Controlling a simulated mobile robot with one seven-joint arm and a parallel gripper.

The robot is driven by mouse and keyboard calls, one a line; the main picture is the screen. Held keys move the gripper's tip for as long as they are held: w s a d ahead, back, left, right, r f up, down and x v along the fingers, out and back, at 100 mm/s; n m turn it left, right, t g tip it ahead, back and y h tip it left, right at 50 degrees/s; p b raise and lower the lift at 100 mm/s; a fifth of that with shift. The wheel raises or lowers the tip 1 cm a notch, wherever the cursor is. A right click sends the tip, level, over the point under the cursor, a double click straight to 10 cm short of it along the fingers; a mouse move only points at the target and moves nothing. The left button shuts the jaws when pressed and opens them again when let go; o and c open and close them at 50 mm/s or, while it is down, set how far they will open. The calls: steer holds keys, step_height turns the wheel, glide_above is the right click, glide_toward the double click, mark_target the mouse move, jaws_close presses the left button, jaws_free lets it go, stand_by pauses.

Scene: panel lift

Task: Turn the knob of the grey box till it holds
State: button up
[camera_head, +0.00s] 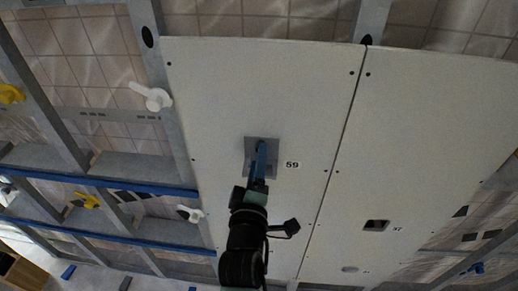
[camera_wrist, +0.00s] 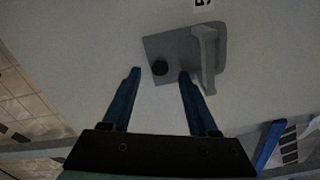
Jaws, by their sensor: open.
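The grey box (camera_wrist: 180,45) is a square plate-like piece on a pale panel; it also shows in the head view (camera_head: 250,146), partly hidden by my gripper. I see no contact with the knob, and the depth is hard to judge. In the head view my gripper (camera_head: 261,160) covers the box's middle.
The box sits on a white panel (camera_head: 225,95) beside a printed number. A second panel (camera_head: 440,130) on the right has a small dark-framed fitting (camera_head: 376,226). On the left are metal beams, blue rails (camera_head: 100,178), white clamps (camera_head: 150,97) and yellow clamps (camera_head: 88,200).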

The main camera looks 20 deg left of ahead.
steer(key=shift+x, duration=1.25)
jaws_close()
